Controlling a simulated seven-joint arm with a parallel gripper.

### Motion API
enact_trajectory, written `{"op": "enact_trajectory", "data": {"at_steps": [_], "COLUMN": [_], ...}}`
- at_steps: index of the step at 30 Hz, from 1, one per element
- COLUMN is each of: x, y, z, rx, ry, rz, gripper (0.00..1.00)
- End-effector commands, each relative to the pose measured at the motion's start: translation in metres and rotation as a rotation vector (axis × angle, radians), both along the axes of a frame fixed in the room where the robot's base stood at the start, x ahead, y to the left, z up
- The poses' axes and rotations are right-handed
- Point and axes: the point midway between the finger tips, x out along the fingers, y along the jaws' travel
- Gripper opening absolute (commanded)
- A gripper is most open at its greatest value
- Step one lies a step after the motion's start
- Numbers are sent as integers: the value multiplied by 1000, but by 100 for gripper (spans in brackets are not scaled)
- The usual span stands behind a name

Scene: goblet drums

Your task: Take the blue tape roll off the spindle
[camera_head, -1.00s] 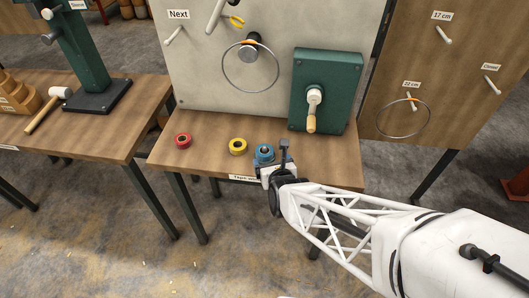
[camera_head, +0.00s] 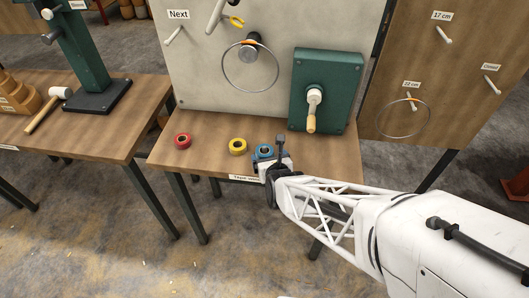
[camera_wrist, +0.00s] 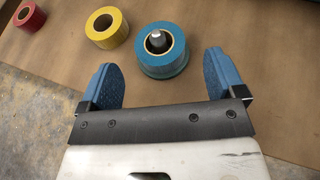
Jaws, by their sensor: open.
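The blue tape roll (camera_wrist: 161,50) sits around an upright metal spindle (camera_wrist: 155,42) on the wooden table, and the spindle's tip shows in its hole. In the head view the blue roll (camera_head: 264,152) is near the table's front edge, partly covered by my gripper. My gripper (camera_wrist: 159,80) is open, with blue pads on its two fingers. In the wrist view the roll lies just beyond the fingertips, roughly centred between them, and neither finger appears to touch it. The gap in height between fingers and roll is hard to tell.
A yellow tape roll (camera_head: 238,146) and a red tape roll (camera_head: 183,141) lie to the left on the table (camera_head: 205,160). A green box with a crank (camera_head: 326,90) stands behind the blue roll. A pegboard panel (camera_head: 205,60) rises at the back.

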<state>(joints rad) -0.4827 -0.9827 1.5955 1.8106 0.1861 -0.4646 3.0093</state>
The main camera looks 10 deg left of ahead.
Motion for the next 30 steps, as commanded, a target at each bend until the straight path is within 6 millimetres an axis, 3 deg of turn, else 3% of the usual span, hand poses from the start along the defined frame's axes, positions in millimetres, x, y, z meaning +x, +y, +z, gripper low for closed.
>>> {"op": "enact_trajectory", "data": {"at_steps": [15,30], "x": [35,39], "y": [16,18], "z": [-15,-17], "rx": [-2,-2], "ry": [-1,-1], "rz": [-2,-3], "gripper": [89,89]}}
